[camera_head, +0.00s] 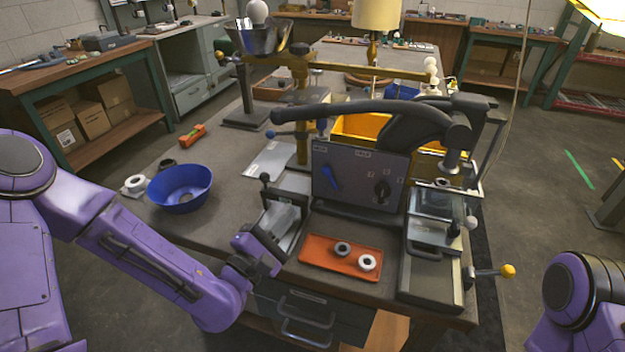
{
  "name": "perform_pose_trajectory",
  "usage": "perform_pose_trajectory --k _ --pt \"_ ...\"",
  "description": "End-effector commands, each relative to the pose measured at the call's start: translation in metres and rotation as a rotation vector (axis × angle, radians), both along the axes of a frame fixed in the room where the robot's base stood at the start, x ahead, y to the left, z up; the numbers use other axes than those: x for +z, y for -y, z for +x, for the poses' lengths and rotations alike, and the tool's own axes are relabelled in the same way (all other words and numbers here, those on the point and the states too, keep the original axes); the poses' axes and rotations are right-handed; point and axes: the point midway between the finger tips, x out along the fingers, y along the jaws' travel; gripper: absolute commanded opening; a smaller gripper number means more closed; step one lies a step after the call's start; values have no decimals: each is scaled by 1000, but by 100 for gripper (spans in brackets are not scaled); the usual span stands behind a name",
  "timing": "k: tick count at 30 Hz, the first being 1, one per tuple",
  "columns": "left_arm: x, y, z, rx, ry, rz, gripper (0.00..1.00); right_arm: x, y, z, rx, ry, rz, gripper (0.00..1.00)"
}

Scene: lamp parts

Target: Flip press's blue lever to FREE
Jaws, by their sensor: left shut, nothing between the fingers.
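The press's grey panel (350,198) stands upright at the front of the bench. The blue lever (330,177) is on its left half, its handle slanting; the labels are too small to read, so I cannot tell its setting. A black rotary knob (382,190) is on the right half. My left gripper (262,243) is shut and empty, low and left of the panel, near the front edge of the bench and apart from the lever. Its fingertips are hard to make out. My right arm shows only at the bottom right; its gripper is out of view.
An orange tray (318,262) with two ring parts lies before the panel. A black-handled clamp (285,205) stands between my left gripper and the panel. A long black press arm (350,107) passes above the panel. A blue bowl (180,200) sits at left.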

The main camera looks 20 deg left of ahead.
Motion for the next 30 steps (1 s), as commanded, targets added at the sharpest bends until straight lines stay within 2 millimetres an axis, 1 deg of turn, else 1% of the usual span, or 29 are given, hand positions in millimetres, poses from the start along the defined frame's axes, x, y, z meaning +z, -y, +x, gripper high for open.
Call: perform_pose_trajectory --k 4,7,11,15,18,21,25,30 --pt "1 2 2 -3 0 2 0 1 0 0 0 -1 1 43" --pt "3 4 12 -2 -1 4 0 5 0 0 0 -1 1 43" --pt "9 10 35 -2 1 7 0 13 0 0 0 0 0 43" --pt "15 18 62 -2 1 4 0 21 0 0 0 0 0 43" --pt "17 22 77 -1 0 3 0 25 0 0 0 0 0 43" --pt "18 25 88 -1 -1 3 0 27 0 0 0 0 0 43" --pt "19 27 94 0 0 1 0 28 0 0 0 0 0 43" --pt "18 27 95 0 0 1 0 27 0 0 0 0 0 43"
